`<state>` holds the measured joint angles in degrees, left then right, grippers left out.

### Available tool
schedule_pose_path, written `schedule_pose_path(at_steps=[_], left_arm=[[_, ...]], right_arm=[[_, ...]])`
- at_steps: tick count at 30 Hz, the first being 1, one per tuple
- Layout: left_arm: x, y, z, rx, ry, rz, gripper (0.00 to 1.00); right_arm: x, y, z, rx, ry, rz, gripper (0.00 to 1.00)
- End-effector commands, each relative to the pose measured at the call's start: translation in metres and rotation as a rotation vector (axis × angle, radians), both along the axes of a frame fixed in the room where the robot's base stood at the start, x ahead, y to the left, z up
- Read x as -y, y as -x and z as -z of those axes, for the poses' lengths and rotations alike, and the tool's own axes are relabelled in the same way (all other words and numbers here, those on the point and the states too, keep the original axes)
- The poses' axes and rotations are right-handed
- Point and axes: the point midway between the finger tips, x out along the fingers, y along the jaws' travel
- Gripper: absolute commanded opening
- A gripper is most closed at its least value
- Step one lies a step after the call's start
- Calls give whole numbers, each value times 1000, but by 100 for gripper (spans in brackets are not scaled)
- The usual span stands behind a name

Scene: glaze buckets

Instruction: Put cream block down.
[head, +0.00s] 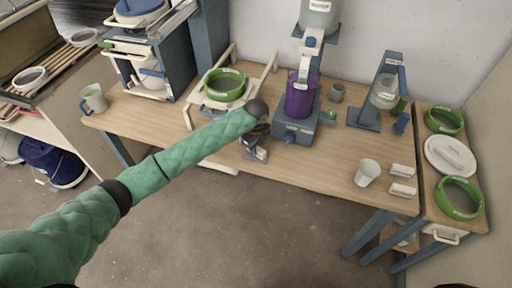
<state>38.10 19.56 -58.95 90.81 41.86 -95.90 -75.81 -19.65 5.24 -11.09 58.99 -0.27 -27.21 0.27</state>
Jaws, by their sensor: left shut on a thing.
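My left gripper (257,152) is at the front edge of the wooden table, left of the blue stand with the purple container. It points down and is shut on a small pale piece, which I take for the cream block. The gripper hides most of that piece, and I cannot tell whether it touches the table. Two other cream blocks lie on the right part of the table, one behind (403,170) and one in front (402,190). My right gripper is not in view.
A purple container (300,96) stands on a blue stand (297,132). A green-rimmed sieve (224,84) sits on a cream frame at left. A white cup (367,173) stands near the blocks. A grey cup (337,92) is behind. Bare tabletop (315,163) lies between stand and cup.

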Motion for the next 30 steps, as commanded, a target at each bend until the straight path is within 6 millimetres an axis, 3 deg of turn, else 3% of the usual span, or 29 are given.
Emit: schedule_pose_path(at_steps=[2,3,6,19,22,30], left_arm=[[0,0,2,-1,-1,0,0],[0,0,2,0,0,0,27],[0,0,2,0,0,0,41],[0,-1,-7,2,1,0,41],[0,-1,-19,2,1,0,41],[1,-1,-62,3,1,1,41]], right_arm=[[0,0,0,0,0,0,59],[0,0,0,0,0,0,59],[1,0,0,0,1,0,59],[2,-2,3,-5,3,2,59],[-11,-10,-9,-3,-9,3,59],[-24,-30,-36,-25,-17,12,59]])
